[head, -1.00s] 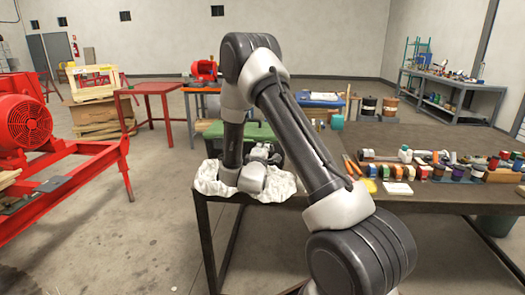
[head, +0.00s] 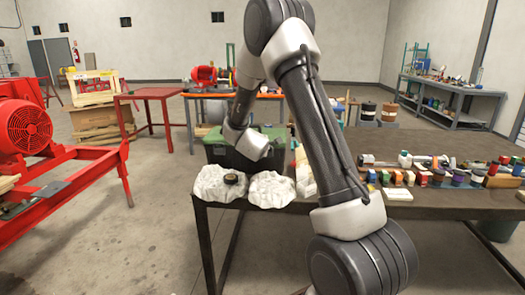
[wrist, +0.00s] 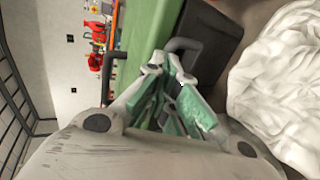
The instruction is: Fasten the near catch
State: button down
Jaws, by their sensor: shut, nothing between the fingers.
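A dark case with a green lid (head: 275,132) stands at the left end of the table, partly behind my arm. In the wrist view the green lid (wrist: 145,28) and the dark case body (wrist: 212,45) lie just beyond my fingers. A dark bent bar (wrist: 184,44) sticks out at the lid's edge; I cannot tell whether it is the near catch or a handle. My gripper (wrist: 160,72) is shut and empty, with its tips close to this bar; contact is unclear. In the head view my own wrist hides the fingers.
Several jars and blocks crowd the brown table (head: 440,208) to the right. A red pump skid (head: 85,160) stands at left.

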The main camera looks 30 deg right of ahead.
jog(key=shift+r, duration=0.1)
jog(key=shift+r, duration=0.75)
